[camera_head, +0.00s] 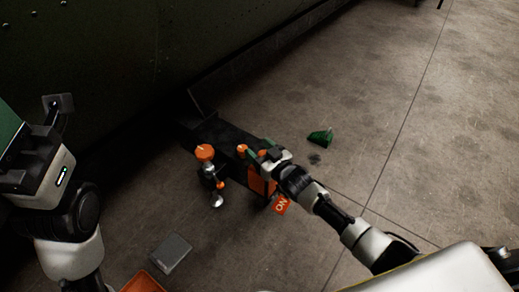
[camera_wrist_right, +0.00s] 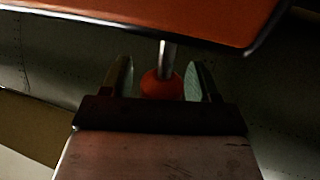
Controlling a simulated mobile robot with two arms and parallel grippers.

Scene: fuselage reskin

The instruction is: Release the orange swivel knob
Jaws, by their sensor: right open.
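An orange round knob (camera_wrist_right: 162,86) on a short metal stem sits between the two fingers of my right gripper (camera_wrist_right: 160,80) in the right wrist view. The fingers stand apart, with a gap on the left of the knob. In the head view my right gripper (camera_head: 262,153) is over a dark fixture, and an orange knob (camera_head: 243,150) shows beside its fingers. Another orange knob (camera_head: 205,152) tops an upright part to the left. My left gripper (camera_head: 50,140) is at the left edge, away from the fixture; its jaw opening is unclear.
An orange panel (camera_wrist_right: 150,18) crosses close above the fingers in the wrist view. An orange tag reading "NO" (camera_head: 282,205) is near the right gripper. A green piece (camera_head: 320,137) and a grey block (camera_head: 170,252) lie on the floor. The dark green fuselage wall (camera_head: 100,70) stands behind.

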